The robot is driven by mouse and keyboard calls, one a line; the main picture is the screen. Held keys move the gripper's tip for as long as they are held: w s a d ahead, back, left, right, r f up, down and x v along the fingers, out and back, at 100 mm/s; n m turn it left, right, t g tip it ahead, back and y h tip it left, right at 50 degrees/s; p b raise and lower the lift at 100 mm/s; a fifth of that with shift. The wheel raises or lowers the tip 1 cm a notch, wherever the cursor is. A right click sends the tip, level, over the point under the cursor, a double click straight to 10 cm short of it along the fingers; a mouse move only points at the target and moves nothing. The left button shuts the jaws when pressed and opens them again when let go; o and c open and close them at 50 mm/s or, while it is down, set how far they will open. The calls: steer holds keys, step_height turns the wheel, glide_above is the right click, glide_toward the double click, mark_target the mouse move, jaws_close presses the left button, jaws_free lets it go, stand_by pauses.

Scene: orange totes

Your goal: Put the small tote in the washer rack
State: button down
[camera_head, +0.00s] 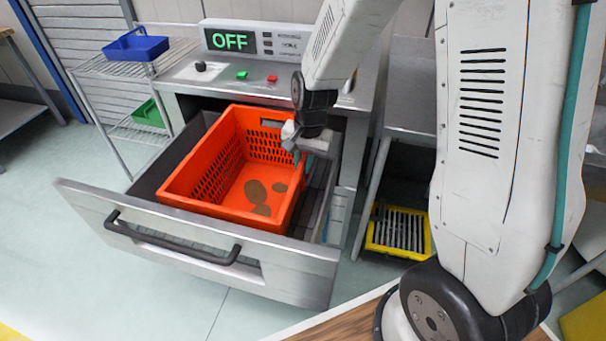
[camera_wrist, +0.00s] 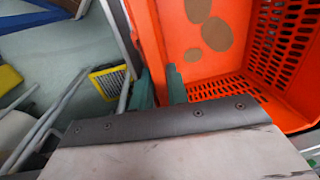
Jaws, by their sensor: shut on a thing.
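The orange tote (camera_head: 178,185) has slotted walls and several brown patches on its floor. It sits in the pulled-out washer drawer (camera_head: 200,245), with the drawer's metal front before it. My gripper (camera_head: 297,155) is at the tote's right wall, near the back right corner. In the wrist view the two green fingers of my gripper (camera_wrist: 160,88) stand either side of the tote's wall and are shut on it. The tote also fills the upper right of the wrist view (camera_wrist: 215,72). The tote's underside is hidden.
The washer's panel (camera_head: 255,40) reads OFF, with a green and a red button below. A wire shelf (camera_head: 110,68) at the left holds a blue bin (camera_head: 136,46) and a green bin (camera_head: 150,113). A yellow-rimmed crate (camera_head: 398,232) stands under the right-hand table.

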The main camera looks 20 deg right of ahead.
steer(key=shift+f, duration=2.25)
steer(key=c, duration=1.4)
jaws_free()
steer(key=shift+o, duration=0.2)
steer(key=r, duration=0.7)
steer(key=d+r, duration=0.1)
steer(key=r, duration=0.2)
steer(key=shift+s+r, duration=0.3)
steer(key=shift+r, duration=0.1)
steer(key=s+d+r+n, duration=0.1)
steer(key=s+r+n, duration=0.2)
steer(key=s+r, duration=0.5)
steer(key=s+d+r+n+h, duration=0.1)
steer(key=s+r+n, duration=0.3)
steer(key=s, duration=1.3)
step_height(320, 180, up, 4)
steer(key=shift+d+f+n, duration=0.1)
steer(key=shift+d+n, duration=0.2)
steer(key=shift+d, duration=0.1)
